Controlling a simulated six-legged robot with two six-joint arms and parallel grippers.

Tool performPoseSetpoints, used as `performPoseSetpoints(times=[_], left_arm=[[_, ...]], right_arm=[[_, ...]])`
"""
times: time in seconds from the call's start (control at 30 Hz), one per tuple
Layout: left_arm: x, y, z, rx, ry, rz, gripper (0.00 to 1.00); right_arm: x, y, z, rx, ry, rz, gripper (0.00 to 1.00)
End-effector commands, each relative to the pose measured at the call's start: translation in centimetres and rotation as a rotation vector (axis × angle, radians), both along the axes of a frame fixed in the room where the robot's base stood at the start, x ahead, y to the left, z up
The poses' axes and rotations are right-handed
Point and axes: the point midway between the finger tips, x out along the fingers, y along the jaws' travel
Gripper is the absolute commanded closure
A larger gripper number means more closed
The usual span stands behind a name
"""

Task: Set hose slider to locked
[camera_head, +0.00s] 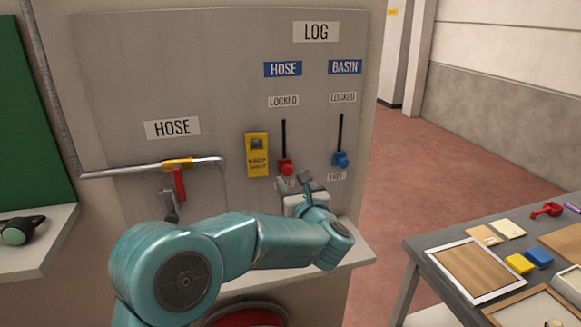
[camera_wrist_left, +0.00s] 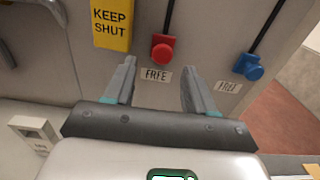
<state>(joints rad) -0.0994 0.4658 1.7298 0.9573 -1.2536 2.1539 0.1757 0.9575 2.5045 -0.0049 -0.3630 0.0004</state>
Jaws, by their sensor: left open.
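The hose slider is a red knob (camera_head: 286,167) on a dark vertical slot, under the blue HOSE label (camera_head: 283,69) on the grey panel. It sits at the bottom of its slot, far below the LOCKED label (camera_head: 283,101). In the left wrist view the red knob (camera_wrist_left: 163,48) is just above a FREE label (camera_wrist_left: 156,75). My left gripper (camera_head: 297,178) is open and empty, just below the knob in the head view. In the left wrist view its two fingers (camera_wrist_left: 157,80) point up toward the knob, one on each side, apart from it. My right gripper is not in view.
The blue basin knob (camera_head: 341,159) is low on its slot to the right. A yellow KEEP SHUT tag (camera_head: 257,154) hangs left of the red knob. A yellow-and-red handled hose valve (camera_head: 179,175) is further left. A shelf (camera_head: 352,256) juts out below; a cluttered table (camera_head: 430,250) stands right.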

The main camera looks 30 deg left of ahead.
Motion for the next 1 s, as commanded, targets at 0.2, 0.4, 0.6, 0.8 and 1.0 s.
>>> performPoseSetpoints(times=[0.2,0.4,0.6,0.8,1.0], left_arm=[[2.6,2.7,0.2,0.001,0.002,-0.001,0.45],[3.6,3.5,0.0,0.001,0.001,-0.002,0.45],[3.6,3.6,-0.1,0.001,0.001,-0.003,0.45],[3.6,3.5,-0.1,0.001,0.002,-0.003,0.94],[3.6,3.5,-0.1,0.001,0.001,-0.003,1.0]], right_arm=[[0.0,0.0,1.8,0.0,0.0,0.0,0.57],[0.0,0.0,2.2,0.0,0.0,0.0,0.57],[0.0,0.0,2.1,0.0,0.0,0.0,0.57],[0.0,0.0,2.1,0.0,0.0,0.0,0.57],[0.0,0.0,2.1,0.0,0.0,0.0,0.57]])
